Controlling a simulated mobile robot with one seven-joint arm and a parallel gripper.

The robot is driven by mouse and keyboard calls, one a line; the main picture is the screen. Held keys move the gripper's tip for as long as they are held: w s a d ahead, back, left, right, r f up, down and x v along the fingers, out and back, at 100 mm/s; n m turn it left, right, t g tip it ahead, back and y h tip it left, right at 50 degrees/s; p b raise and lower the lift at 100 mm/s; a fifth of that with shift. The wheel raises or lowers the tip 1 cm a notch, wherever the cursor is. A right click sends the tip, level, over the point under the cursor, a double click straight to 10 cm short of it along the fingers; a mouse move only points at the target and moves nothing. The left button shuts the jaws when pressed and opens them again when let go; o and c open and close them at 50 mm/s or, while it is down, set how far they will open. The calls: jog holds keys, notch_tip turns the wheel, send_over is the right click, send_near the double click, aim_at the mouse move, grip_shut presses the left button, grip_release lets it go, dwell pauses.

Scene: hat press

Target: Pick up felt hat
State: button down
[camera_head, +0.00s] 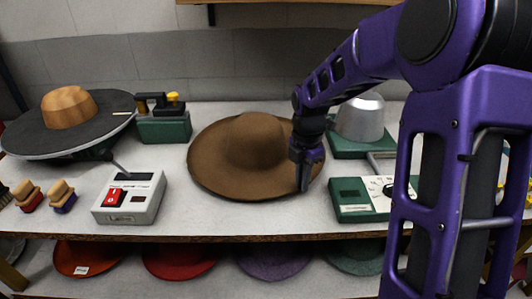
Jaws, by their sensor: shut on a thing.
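The brown felt hat (240,150) has a wide round brim and a rounded crown. It lies in the middle of the light worktop. My gripper (303,182) is at the right side of the brim, pointing down, and is shut on the brim's edge. The fingertips partly cover the brim there, so the exact grip is hard to see.
A press with a wooden block on a dark disc (68,108) stands at left. Nearby are a grey switch box (130,198), a green device (164,125) and small brushes (62,195). A metal dome (360,117) and green control box (362,199) stand at right. Coloured hats lie on the shelf below.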

jog(key=shift+r, duration=0.1)
notch_tip(320, 180, up, 10)
jog(key=p, duration=0.2)
jog(key=c, duration=1.6)
grip_release()
dwell(0.3)
